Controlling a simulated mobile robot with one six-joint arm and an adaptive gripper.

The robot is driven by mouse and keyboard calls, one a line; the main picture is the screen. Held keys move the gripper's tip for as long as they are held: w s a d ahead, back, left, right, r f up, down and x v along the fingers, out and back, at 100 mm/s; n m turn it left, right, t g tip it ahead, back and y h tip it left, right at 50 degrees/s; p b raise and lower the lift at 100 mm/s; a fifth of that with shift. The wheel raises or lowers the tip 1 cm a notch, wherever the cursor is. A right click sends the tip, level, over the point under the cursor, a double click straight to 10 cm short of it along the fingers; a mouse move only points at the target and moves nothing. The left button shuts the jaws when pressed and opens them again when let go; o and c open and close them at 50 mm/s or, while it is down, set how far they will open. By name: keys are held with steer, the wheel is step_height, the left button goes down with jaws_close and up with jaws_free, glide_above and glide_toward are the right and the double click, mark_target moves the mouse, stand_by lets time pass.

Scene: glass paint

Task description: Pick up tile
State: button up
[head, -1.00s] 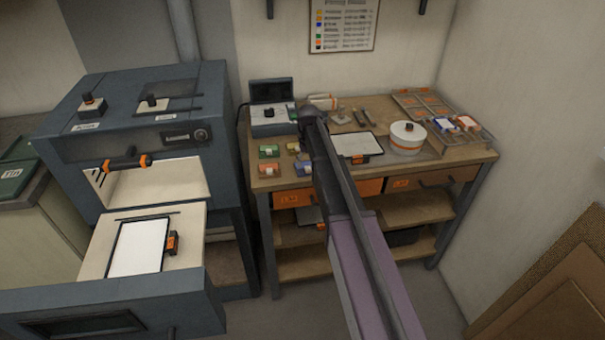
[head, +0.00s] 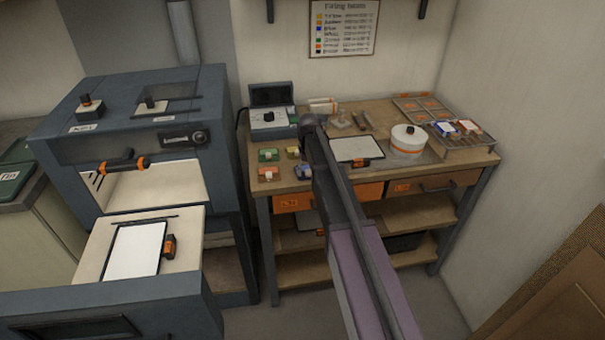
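A flat white panel with a dark frame (head: 355,147), which may be a tile, lies on the workbench (head: 432,166) just right of my arm; an orange and black clip sits at its front edge. A similar, larger white panel (head: 133,250) lies on the pulled-out shelf of the blue-grey kiln at left, with an orange and black block beside it. I cannot tell which is the tile. My arm reaches up over the bench's left half. My gripper is hidden behind the arm, so its fingers and anything in them do not show.
A round white pot (head: 408,138) and wire rack (head: 466,140) stand at right. The kiln (head: 130,120) is open. Floor in front of the bench shows clear.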

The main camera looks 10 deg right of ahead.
jaws_close()
steer(key=shift+r, duration=0.1)
step_height(320, 180, up, 3)
steer(key=p, duration=0.3)
steer(key=s+d+r+p, duration=0.1)
steer(key=s+d, duration=0.2)
steer(key=s, duration=0.4)
steer(key=s+d+p, duration=0.1)
steer(key=s+d, duration=0.2)
steer(key=s, duration=0.4)
steer(key=shift+s+d+r, duration=0.2)
steer(key=shift+s+r, duration=0.15)
steer(key=shift+r, duration=0.05)
steer(key=shift+r, duration=0.1)
steer(key=shift+r+p, duration=1.4)
steer(key=shift+p, duration=0.1)
